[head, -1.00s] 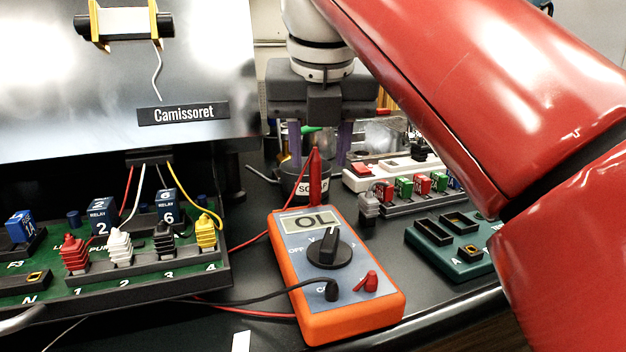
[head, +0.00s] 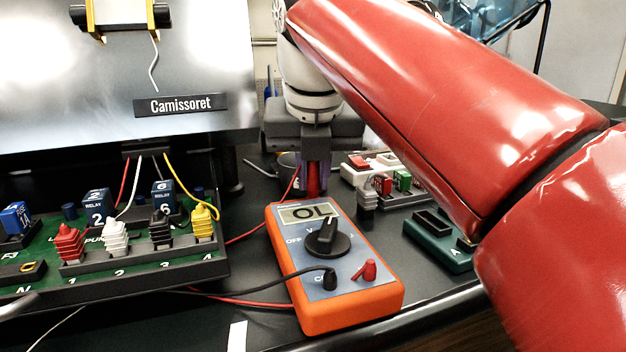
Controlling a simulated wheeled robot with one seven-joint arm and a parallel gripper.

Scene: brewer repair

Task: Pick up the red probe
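The red probe (head: 314,182) stands upright behind the orange multimeter (head: 345,297). A red lead runs down to the left from it. My gripper (head: 314,188) points straight down over the probe. Its two purple fingers are close together on either side of the red body, shut on it. The probe's upper part is hidden by the gripper, and its lower end is hidden behind the meter. The meter's display reads "OL".
A green relay board (head: 130,282) with coloured plugs stands at the left. A cup behind my gripper is mostly hidden. My red arm covers the right side.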

